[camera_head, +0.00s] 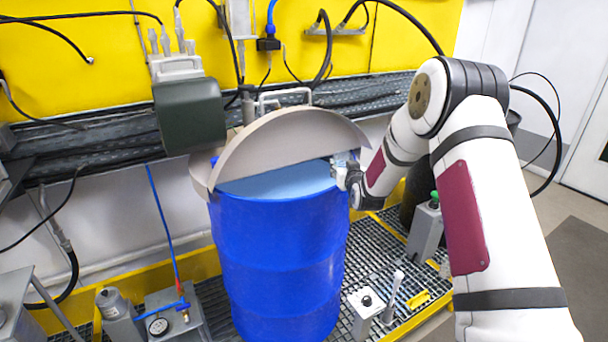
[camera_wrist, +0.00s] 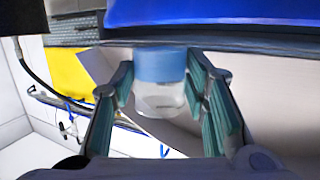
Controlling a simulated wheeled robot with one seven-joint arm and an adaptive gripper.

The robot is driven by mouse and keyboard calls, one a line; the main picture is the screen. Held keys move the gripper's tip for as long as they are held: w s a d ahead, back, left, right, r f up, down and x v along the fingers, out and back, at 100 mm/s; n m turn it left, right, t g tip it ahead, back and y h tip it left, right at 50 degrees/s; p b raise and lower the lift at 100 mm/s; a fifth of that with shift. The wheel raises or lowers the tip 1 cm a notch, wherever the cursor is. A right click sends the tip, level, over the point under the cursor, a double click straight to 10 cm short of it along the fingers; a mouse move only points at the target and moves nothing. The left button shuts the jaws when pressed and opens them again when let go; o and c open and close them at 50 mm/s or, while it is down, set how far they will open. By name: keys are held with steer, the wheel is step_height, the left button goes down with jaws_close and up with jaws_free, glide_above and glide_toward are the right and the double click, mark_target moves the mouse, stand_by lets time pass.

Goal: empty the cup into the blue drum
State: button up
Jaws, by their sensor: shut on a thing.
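The blue drum (camera_head: 280,260) stands upright on the grating in the middle of the head view. A beige half-round lid (camera_head: 285,140) stands raised over its top, and a pale blue surface shows at the mouth below it. I cannot tell whether that blue is contents. Blue drum surface (camera_wrist: 215,10) shows beyond the cup.
A dark green motor box (camera_head: 190,115) hangs left of the lid, with hoses and cables on the yellow wall panel (camera_head: 80,60). A gauge unit (camera_head: 172,315) stands front left. Small grey fittings (camera_head: 366,310) stand right of the drum. Open floor lies at the far right.

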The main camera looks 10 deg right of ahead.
steer(key=shift+w, duration=0.15)
steer(key=shift+a+r, duration=0.1)
steer(key=shift+r, duration=0.05)
steer(key=shift+s+a+r+n+t+h, duration=0.15)
steer(key=shift+a+n+t+h, duration=0.3)
steer(key=shift+a+n, duration=0.85)
steer(key=shift+s+a+n+t+h, duration=0.1)
steer(key=shift+a+n+t+h, duration=0.35)
steer(key=shift+a+n, duration=0.8)
steer(key=shift+d+n, duration=0.25)
steer(key=shift+n, duration=0.2)
steer(key=shift+a+b, duration=0.1)
steer(key=shift+b, duration=0.2)
